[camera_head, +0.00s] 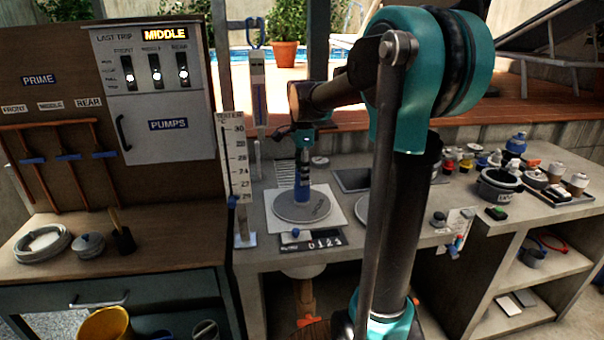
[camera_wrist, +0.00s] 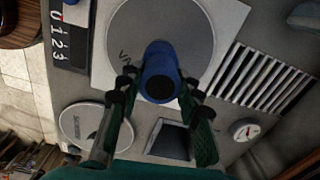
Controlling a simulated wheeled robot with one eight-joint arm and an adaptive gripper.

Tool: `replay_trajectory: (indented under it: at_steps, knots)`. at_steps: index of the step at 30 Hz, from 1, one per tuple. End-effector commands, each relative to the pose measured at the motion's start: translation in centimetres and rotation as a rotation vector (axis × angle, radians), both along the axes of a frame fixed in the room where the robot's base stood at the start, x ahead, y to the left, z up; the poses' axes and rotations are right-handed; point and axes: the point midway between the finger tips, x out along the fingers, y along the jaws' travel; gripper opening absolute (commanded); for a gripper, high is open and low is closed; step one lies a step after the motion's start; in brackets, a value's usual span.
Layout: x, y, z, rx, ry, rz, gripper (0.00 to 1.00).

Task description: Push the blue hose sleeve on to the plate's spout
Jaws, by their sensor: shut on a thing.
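The blue hose sleeve (camera_head: 302,190) stands about upright over the middle of the round grey plate (camera_head: 321,215), which lies on a white square. In the wrist view the sleeve (camera_wrist: 160,58) shows its dark open end toward the camera, with the plate (camera_wrist: 190,22) behind it. My gripper (camera_head: 303,170) comes down from above; in the wrist view its two fingers (camera_wrist: 159,86) are closed on the sleeve's sides. The sleeve hides the spout. I cannot tell whether the sleeve's lower end is around the spout or only above it.
A numbered strip (camera_head: 325,239) with a blue knob lies in front of the plate. A slotted grate (camera_wrist: 268,72), a small dial gauge (camera_wrist: 245,129) and a second round plate (camera_wrist: 94,118) are near. A tall white scale (camera_head: 234,165) stands to the left.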

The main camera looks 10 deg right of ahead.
Motion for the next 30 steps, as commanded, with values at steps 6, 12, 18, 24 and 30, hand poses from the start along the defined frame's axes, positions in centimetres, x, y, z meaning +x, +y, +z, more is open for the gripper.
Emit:
replay_trajectory:
  at_steps: [6,12,18,24,30]
  knots:
    - [0.0,0.0,-0.13,0.0,0.0,0.0,0.06]
    - [0.01,0.0,-0.31,0.0,0.0,0.0,0.06]
    - [0.0,0.0,-0.49,0.0,0.0,0.0,0.06]
    - [0.0,0.0,-0.6,0.0,0.0,0.0,0.06]
    - [0.0,0.0,-0.6,0.0,0.0,0.0,0.42]
